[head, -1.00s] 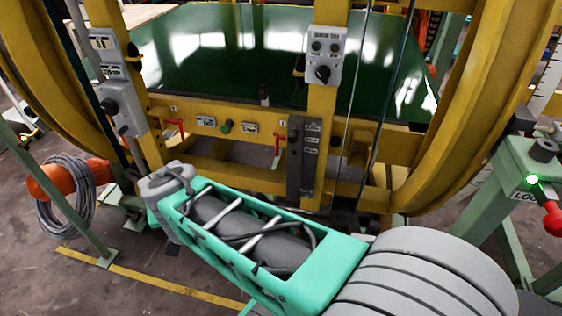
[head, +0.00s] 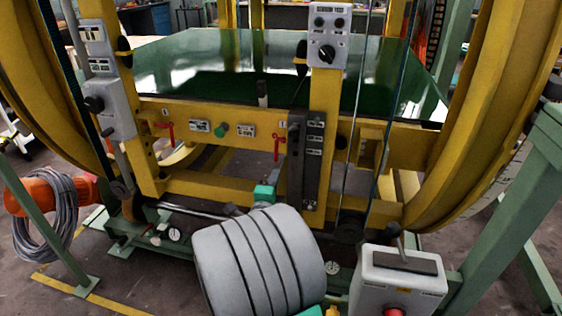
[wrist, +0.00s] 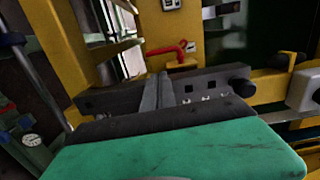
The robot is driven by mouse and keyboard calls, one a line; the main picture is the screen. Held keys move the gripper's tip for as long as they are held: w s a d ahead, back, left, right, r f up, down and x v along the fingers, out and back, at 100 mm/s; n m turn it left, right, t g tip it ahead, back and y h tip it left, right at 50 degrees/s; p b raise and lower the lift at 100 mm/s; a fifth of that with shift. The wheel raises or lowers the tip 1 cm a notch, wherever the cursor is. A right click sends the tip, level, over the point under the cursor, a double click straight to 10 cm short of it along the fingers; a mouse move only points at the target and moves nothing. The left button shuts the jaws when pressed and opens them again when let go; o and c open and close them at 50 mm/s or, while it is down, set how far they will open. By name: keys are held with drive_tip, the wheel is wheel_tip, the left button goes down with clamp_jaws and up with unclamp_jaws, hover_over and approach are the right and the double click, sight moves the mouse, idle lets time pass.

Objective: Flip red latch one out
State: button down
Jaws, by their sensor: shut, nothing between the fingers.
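Two red latches show on the yellow front beam in the head view: a left latch (head: 168,126) and a right latch (head: 277,142). Both look bent, with a part hanging down. A red latch (wrist: 168,48) also shows in the wrist view, beyond my fingertips on a yellow surface; I cannot tell which of the two it is. My gripper (wrist: 158,82) is shut and empty, its two grey fingers together just short of that latch, apparently apart from it.
A green knob (head: 221,129) sits between the latches. A dark switch plate (head: 305,160) stands right of the right latch. Grey control boxes (head: 327,35) are on the posts. Vertical cables and large yellow rings flank the frame. A grey box with a red button (head: 398,280) stands front right.

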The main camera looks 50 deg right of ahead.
drive_tip(key=p+x, duration=0.1)
drive_tip(key=x, duration=0.8)
drive_tip(key=shift+w+d+p, duration=0.2)
drive_tip(key=shift+d+p, duration=0.1)
drive_tip(key=shift+p, duration=0.1)
